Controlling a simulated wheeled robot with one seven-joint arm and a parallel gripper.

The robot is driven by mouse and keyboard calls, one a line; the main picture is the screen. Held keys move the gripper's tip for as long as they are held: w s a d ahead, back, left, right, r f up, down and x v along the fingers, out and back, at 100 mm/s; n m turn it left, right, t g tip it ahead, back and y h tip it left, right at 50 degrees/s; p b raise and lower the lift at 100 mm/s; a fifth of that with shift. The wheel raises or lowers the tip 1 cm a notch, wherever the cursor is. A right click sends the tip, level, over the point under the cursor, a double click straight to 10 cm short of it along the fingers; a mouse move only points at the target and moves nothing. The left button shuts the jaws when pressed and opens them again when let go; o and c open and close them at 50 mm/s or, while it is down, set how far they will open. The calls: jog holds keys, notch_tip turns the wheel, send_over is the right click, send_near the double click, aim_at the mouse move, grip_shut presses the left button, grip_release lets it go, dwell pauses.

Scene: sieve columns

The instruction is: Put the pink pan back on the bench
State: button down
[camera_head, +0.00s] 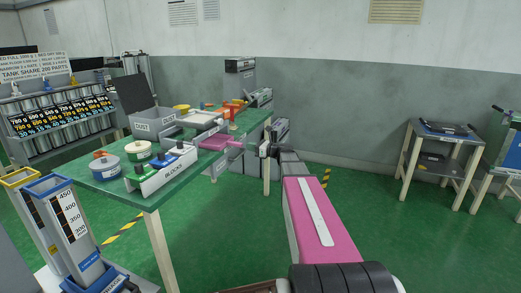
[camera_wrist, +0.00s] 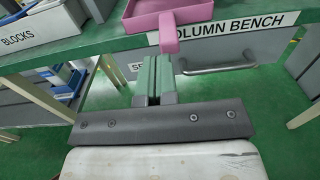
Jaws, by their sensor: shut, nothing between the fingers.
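The pink pan (camera_head: 213,141) sits at the edge of the green-topped bench (camera_head: 163,187). In the wrist view the pan (camera_wrist: 142,9) lies on the bench top (camera_wrist: 112,45), above the "COLUMN BENCH" label, with its handle (camera_wrist: 168,33) pointing out over the edge towards me. My gripper (camera_wrist: 154,62) is shut and empty, its green-grey fingers together just short of the handle's end. Whether the fingertips touch the handle I cannot tell. In the head view my gripper (camera_head: 251,148) is partly hidden by my wrist.
A "BLOCKS" box (camera_head: 165,176), round tins (camera_head: 138,150) and a grey "DUST" bin (camera_head: 151,122) stand on the bench. A drawer with a handle (camera_wrist: 222,66) is under the bench edge. Tall column units (camera_head: 70,225) stand at the left front.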

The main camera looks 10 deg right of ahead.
aim_at(228, 142)
jog(key=shift+x, duration=1.45)
jog(key=x, duration=0.9)
jog(key=shift+w+a, duration=0.25)
jog(key=shift+a, duration=0.1)
